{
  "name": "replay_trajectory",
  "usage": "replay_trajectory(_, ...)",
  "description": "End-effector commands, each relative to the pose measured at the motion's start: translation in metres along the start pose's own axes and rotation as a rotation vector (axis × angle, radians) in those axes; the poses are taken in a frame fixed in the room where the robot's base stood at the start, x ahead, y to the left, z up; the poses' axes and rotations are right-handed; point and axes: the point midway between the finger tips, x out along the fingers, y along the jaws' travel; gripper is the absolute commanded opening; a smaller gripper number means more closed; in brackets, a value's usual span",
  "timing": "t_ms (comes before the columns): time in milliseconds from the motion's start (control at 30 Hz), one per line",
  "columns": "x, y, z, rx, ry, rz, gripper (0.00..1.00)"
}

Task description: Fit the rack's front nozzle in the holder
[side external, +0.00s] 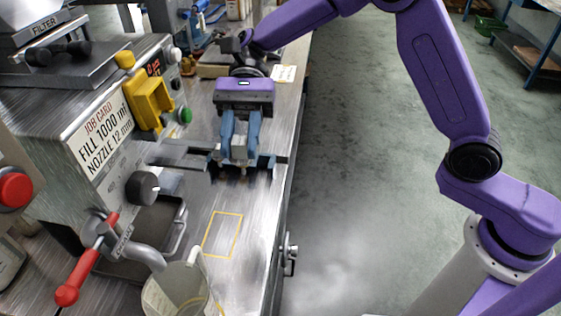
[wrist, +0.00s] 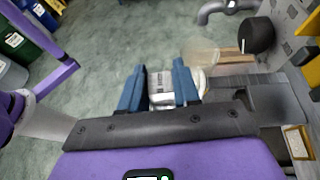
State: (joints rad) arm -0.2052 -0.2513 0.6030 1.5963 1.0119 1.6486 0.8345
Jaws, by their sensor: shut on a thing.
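My gripper (side external: 240,150) points down over the steel bench, its blue fingers shut on a pale grey nozzle block (side external: 239,148). The wrist view shows the block (wrist: 161,82) between the two blue fingertips (wrist: 160,88). A dark rack (side external: 265,163) lies behind and around the fingertips; I cannot tell whether the held nozzle is seated in it or clear of it. The machine's bent grey spout (side external: 148,256) with a red lever (side external: 68,293) is at lower left, and in the wrist view the spout (wrist: 212,10) is at the top. I cannot make out the holder for certain.
A clear beaker (side external: 165,295) stands by the spout. A yellow bracket (side external: 150,104) and black knob (side external: 142,188) stick out from the machine at left. A yellow outlined square (side external: 222,234) marks bare bench, which is clear. The bench's right edge drops to the floor.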

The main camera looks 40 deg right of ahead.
Motion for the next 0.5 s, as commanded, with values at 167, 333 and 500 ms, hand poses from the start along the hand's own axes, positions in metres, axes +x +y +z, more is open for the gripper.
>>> replay_trajectory(167,-0.011,-0.015,0.017,0.03,0.0,-0.074,0.0)
replay_trajectory(333,-0.011,-0.017,0.016,0.037,0.0,-0.084,0.0)
replay_trajectory(500,-0.009,-0.017,0.01,0.037,-0.001,-0.081,0.0)
